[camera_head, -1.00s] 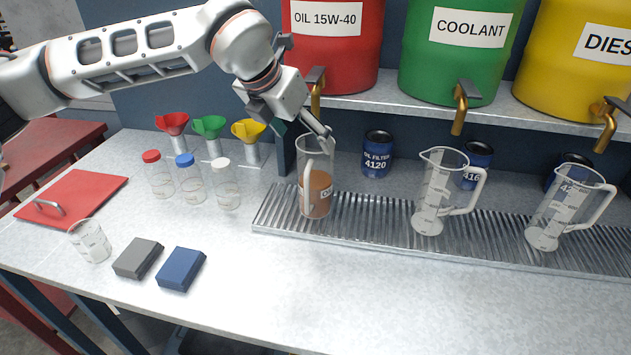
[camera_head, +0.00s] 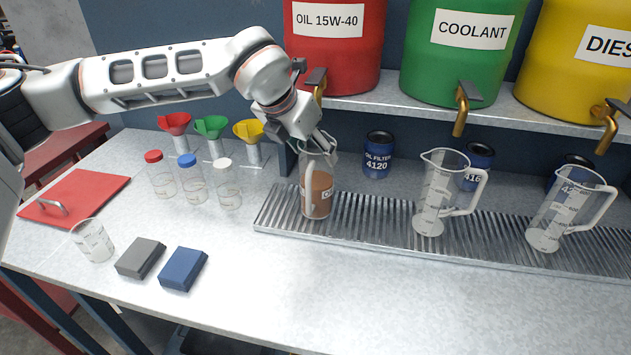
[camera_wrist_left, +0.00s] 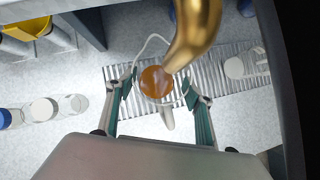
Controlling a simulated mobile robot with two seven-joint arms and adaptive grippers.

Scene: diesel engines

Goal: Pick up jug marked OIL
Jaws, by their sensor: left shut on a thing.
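The jug marked OIL (camera_head: 317,195) is clear, stands upright on the ribbed metal drip tray and holds brown liquid in its lower part. Its label is partly cut off by its handle. My left gripper (camera_head: 321,150) is at the jug's upper part, coming down from the upper left, and is shut on it. In the left wrist view the brown liquid of the jug (camera_wrist_left: 156,82) shows from above, between the two fingers of my left gripper (camera_wrist_left: 160,90). My right gripper is not in view.
A brass tap (camera_wrist_left: 196,35) on the red OIL 15W-40 drum (camera_head: 335,60) hangs close over the jug. Two empty jugs (camera_head: 437,195) (camera_head: 560,215) stand to the right on the drip tray (camera_head: 385,222). The bench front (camera_head: 330,300) is clear.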

